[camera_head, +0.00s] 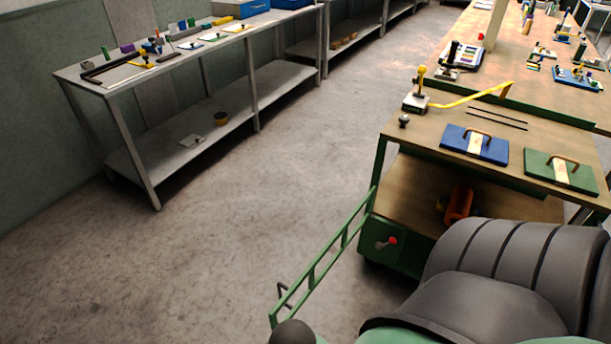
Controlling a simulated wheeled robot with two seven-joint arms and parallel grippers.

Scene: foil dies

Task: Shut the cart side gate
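The cart (385,158) stands at the right, with a green frame, a wooden top and a wooden lower shelf. Its side gate (322,262) is a green railed frame. The gate stands out from the cart's near left corner, swung open toward the bottom of the view. A small dark handle (284,294) sticks out near the gate's free end. A red-knobbed lever (390,241) sits on the green panel at the cart's corner. My own dark grey arm parts cover the lower right and hide the cart's near side. Neither gripper can be seen.
A blue plate (473,144) and a green plate (560,171), both with handles, lie on the cart top. An orange roller (459,205) sits on its lower shelf. A grey bench (150,90) stands at the left. The concrete floor (240,220) between is clear.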

